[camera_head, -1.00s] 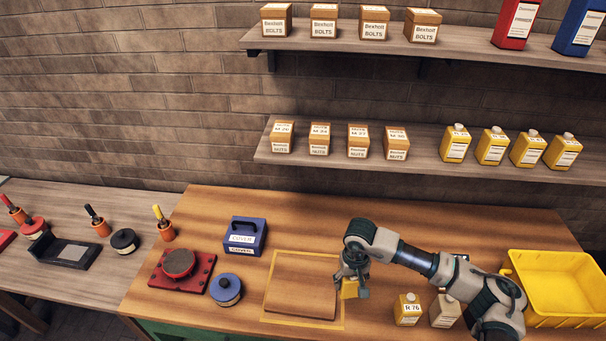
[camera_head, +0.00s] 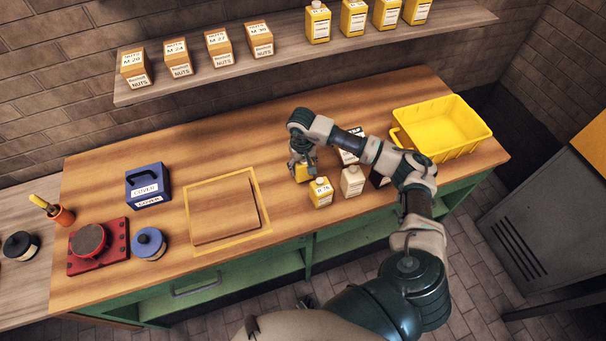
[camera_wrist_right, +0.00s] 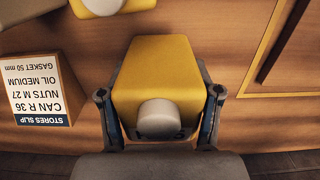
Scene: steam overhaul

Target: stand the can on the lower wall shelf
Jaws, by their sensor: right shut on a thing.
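My right gripper (camera_head: 303,160) is shut on a yellow can (camera_head: 302,173) with a pale cap, over the bench right of the framed wooden panel. In the right wrist view the gripper (camera_wrist_right: 160,120) has a finger on each side of the can (camera_wrist_right: 158,85), cap toward the palm. The label of this can is hidden. I cannot tell whether its base touches the bench. The lower wall shelf (camera_head: 290,50) is above and behind the bench. It bears several nut boxes (camera_head: 217,47) at left and several yellow cans (camera_head: 352,17) at right. My left gripper is not in view.
A yellow can marked R 76 (camera_head: 321,192) and a cream can (camera_head: 352,182) stand close by. A stores slip (camera_wrist_right: 38,88) naming CAN R 36 is beside the held can. A yellow bin (camera_head: 440,128) is at right. The shelf's right end (camera_head: 470,12) looks free.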

